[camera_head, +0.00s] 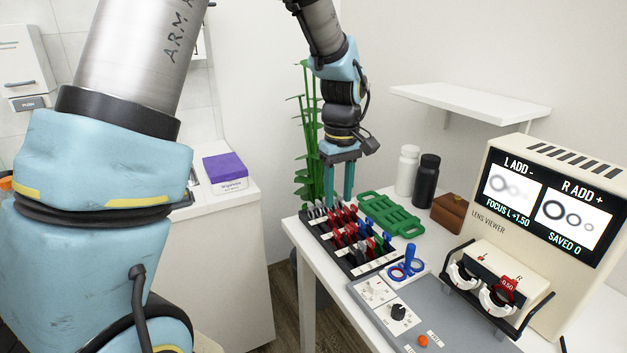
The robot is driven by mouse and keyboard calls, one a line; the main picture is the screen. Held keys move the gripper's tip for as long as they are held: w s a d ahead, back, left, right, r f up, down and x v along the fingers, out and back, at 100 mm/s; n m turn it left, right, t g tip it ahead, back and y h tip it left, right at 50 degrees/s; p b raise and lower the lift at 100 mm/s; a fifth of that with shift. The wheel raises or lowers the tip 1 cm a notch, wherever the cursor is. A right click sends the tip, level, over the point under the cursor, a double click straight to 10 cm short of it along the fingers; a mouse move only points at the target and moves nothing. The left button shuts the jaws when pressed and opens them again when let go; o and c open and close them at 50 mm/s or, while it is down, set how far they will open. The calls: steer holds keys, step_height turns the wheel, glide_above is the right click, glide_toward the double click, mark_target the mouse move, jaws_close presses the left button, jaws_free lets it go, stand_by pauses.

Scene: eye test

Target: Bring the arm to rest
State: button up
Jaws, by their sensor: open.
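My gripper (339,181) points downward at the end of my arm, above the back end of the lens rack. Its two teal fingers are apart and nothing shows between them. The black lens rack (345,262) stands on the white table and holds rows of red, blue, green and grey handled lenses. The fingertips are close to the rack's rear rows; whether they touch anything, I cannot tell. My large arm links fill the left of the view.
The lens viewer (515,160) with a lit screen stands at right, a red-tabbed lens (508,286) at its front. A grey control panel (440,320), blue ring stand (407,265), green tray (390,214), two bottles (407,170) (426,180) and brown case (449,212) share the table. A wall shelf (470,103) hangs behind.

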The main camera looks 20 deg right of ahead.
steer(key=shift+a, duration=0.1)
steer(key=s+a+m, duration=0.1)
steer(key=s+a, duration=0.1)
steer(key=a, duration=1.3)
steer(key=s+a+m+t, duration=0.1)
steer(key=s+a+m, duration=0.1)
steer(key=a, duration=1.3)
steer(key=shift+r+t, duration=0.3)
steer(key=shift+o, duration=0.3)
